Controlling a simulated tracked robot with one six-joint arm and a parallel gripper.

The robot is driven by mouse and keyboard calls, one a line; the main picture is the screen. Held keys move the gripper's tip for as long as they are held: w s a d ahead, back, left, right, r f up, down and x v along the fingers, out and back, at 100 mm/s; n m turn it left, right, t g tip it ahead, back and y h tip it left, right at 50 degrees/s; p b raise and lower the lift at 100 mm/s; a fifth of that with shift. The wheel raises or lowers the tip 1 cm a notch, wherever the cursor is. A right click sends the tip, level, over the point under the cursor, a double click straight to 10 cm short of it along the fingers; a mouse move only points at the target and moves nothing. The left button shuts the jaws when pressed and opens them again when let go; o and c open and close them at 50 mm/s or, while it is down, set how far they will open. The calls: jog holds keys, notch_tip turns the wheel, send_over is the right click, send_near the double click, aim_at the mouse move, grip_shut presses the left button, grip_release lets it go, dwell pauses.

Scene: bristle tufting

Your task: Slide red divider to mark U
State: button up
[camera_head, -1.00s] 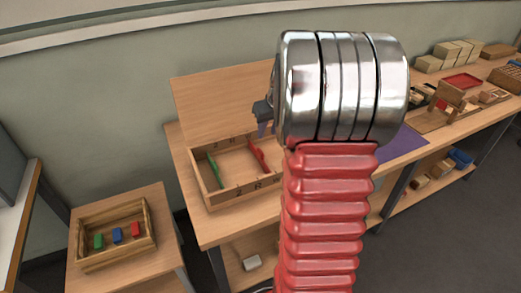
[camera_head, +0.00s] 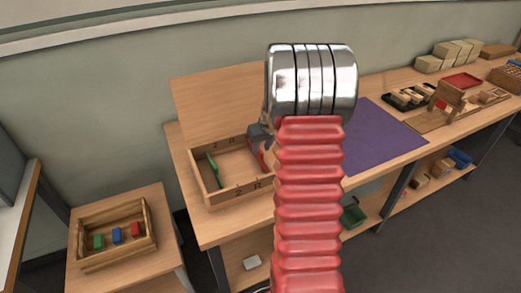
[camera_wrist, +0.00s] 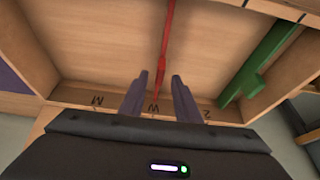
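The red divider (camera_wrist: 165,45) stands across the wooden tray (camera_wrist: 110,50) in the wrist view. My gripper (camera_wrist: 160,80) is open at the tray's edge, its two dark fingers on either side of the divider's near end, with small gaps showing. The green divider (camera_wrist: 255,62) stands to the right, slightly slanted. Dark letters are marked on the near rim; one by the red divider looks like a W. I cannot make out a U. In the head view my arm hides much of the tray (camera_head: 205,197) and most of the red divider (camera_head: 266,155); the green divider (camera_head: 215,170) is clear.
A purple mat (camera_head: 380,140) lies right of the tray on the bench. A small wooden box (camera_head: 82,262) with green, blue and red blocks stands on a lower table at left. Several boxes and trays fill the bench's far right.

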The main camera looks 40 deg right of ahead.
jog(key=shift+x, duration=0.95)
jog(key=shift+c, duration=0.5)
grip_shut()
